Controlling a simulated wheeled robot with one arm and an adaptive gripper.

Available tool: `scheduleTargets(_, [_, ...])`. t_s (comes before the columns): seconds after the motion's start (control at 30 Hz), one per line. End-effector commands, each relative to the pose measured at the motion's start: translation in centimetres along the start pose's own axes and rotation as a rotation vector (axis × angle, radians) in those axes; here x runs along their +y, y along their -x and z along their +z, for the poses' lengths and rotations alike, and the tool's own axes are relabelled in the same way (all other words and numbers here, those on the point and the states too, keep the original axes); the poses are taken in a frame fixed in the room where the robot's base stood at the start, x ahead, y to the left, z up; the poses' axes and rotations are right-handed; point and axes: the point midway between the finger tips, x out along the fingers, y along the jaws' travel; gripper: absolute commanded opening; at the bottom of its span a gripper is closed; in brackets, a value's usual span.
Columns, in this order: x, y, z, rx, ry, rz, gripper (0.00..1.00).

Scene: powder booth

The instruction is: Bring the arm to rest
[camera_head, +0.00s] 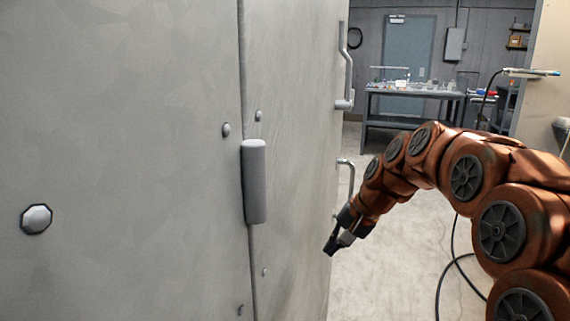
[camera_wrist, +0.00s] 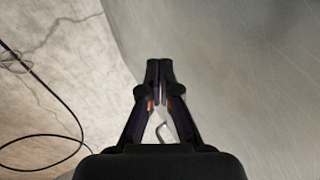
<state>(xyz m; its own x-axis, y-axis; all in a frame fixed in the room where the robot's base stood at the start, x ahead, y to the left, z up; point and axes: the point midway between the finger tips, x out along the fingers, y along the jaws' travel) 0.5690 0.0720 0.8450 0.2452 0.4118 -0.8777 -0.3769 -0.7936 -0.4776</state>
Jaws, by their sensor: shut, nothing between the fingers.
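My arm (camera_head: 465,178) is orange with dark round joint caps. It reaches in from the right and bends down to the left in the head view. My gripper (camera_head: 329,249) is at its end, pointing down and left, in front of the grey metal door panel (camera_head: 290,130). In the wrist view my gripper (camera_wrist: 158,62) has its dark fingertips together with nothing between them. A gap shows between the finger linkages farther back. Whether the fingertips touch the panel I cannot tell.
A grey cylindrical hinge (camera_head: 255,181) stands out from the panel. An upper handle (camera_head: 346,70) and a lower handle (camera_head: 346,175) are on its far edge, the lower one close to my wrist. A workbench (camera_head: 410,94) stands behind. A black cable (camera_wrist: 50,95) lies on the floor.

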Motion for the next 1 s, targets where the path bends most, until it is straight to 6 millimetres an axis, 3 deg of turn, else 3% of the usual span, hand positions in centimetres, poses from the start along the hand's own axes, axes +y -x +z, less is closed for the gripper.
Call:
scheduleTargets(0.03, [1.0, 0.0, 2.2, -0.021, 0.027, 0.032, 0.00])
scheduleTargets(0.2, [5.2, -0.2, 8.4, -0.091, 0.114, 0.142, 0.00])
scheduleTargets(0.6, [16.8, 0.5, 22.1, -0.266, 0.292, 0.388, 0.00])
scheduleTargets(1.0, [24.0, 1.5, 29.4, -0.379, 0.374, 0.512, 0.00])
